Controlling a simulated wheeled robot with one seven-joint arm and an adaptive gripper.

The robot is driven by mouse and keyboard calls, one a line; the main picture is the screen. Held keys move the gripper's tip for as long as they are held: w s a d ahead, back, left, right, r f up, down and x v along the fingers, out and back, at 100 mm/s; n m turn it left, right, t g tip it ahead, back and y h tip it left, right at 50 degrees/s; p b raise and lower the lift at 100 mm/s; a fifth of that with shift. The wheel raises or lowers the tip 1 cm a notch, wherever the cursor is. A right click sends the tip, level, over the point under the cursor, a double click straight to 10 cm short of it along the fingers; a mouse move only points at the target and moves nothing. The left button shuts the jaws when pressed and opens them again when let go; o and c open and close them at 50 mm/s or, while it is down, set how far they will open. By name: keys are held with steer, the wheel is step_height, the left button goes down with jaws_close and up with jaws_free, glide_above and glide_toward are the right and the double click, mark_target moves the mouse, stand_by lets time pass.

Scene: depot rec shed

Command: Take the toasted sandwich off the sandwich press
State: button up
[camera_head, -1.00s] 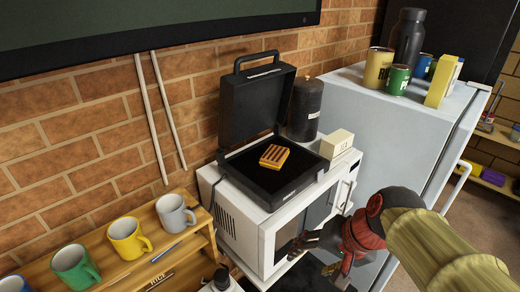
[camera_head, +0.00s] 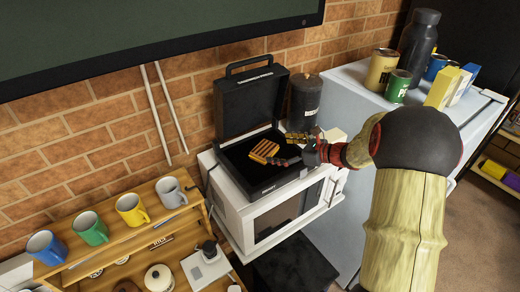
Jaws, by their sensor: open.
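The toasted sandwich (camera_head: 263,151), golden with dark grill stripes, lies on the lower plate of the black sandwich press (camera_head: 266,189). The press stands open on top of a white microwave (camera_head: 243,217), its lid (camera_head: 249,105) tilted up at the back. My gripper (camera_head: 287,149) is open over the right part of the press, its fingers pointing left toward the sandwich. One finger is close to the sandwich's right edge; I cannot tell whether it touches. My arm comes in from the right and hides part of the press's right side.
A dark canister (camera_head: 303,97) stands behind the press and a cream box (camera_head: 336,136) to its right, partly behind my arm. Cans, a black bottle (camera_head: 418,38) and cartons stand on the fridge (camera_head: 350,90). Mugs line a wooden shelf (camera_head: 115,236) at left.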

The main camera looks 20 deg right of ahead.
mark_target(265, 149)
steer(key=x, duration=0.3)
steer(key=p+x, duration=0.1)
steer(key=x, duration=0.1)
steer(key=shift+a+f, duration=0.25)
steer(key=shift+a, duration=0.3)
steer(key=shift+w+a+f, duration=0.1)
steer(key=shift+w+f, duration=0.05)
steer(key=shift+w, duration=0.15)
steer(key=shift+s, duration=0.1)
steer(key=shift+c, duration=0.4)
steer(key=shift+c, duration=0.5)
steer(key=c, duration=0.8)
steer(key=shift+o, duration=0.2)
